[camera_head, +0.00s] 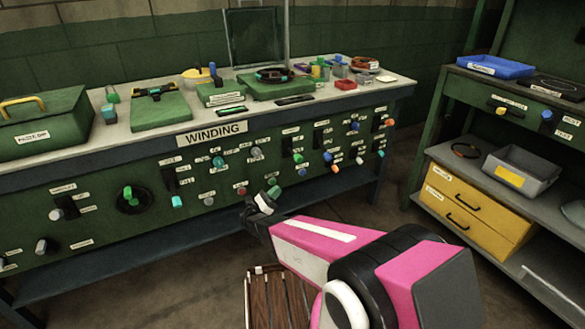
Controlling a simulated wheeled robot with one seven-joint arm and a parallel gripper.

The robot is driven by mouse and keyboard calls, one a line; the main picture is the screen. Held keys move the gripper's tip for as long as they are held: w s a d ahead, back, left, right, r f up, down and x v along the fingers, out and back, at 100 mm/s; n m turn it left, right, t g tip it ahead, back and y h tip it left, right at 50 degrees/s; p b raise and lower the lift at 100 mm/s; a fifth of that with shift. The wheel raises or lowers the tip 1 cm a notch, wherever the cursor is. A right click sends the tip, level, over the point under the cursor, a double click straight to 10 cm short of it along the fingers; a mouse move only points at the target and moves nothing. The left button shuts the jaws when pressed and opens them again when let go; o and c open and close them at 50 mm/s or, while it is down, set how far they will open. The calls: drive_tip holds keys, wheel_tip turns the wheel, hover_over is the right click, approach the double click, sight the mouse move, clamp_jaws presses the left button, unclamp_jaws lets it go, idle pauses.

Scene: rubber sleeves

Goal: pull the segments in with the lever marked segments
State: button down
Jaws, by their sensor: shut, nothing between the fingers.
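The front panel (232,152) of the green bench carries several small levers and knobs with white labels. The labels are too small to read, so I cannot tell which lever is marked segments. My gripper (262,201) is in front of the panel's lower edge, near a teal-green knob (274,191). It looks shut and empty; I cannot tell whether it touches anything. A red knob (241,191) is just left of it. Teal levers (177,201) and a green lever (128,192) on a black dial stand farther left. Orange and blue levers (354,125) are farther right.
A sign reading WINDING (212,134) hangs on the bench edge. A green toolbox (41,122) and several fixtures stand on top. A wooden slatted stool (275,297) is below my arm. A shelf with yellow drawers (476,208) is at the right.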

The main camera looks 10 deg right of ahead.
drive_tip(key=a+t, duration=0.1)
approach(294, 154)
drive_tip(key=s+d+r, duration=0.1)
drive_tip(key=d+r, duration=0.2)
drive_tip(key=d, duration=0.2)
drive_tip(key=shift+d+n, duration=0.35)
drive_tip(key=shift+n, duration=0.05)
drive_tip(key=shift+s, duration=0.1)
drive_tip(key=shift+s+r+t, duration=0.1)
drive_tip(key=shift+t, duration=0.2)
drive_tip(key=shift+r+n+t+y, duration=0.9)
drive_tip(key=shift+n+t, duration=0.35)
drive_tip(key=shift+n, duration=0.5)
drive_tip(key=shift+r+n+t+y, duration=0.9)
drive_tip(key=shift+n+t, duration=0.3)
drive_tip(key=shift+n, duration=0.5)
drive_tip(key=shift+r+n+t+y, duration=0.85)
drive_tip(key=shift+n+t, duration=0.4)
drive_tip(key=shift+n, duration=0.5)
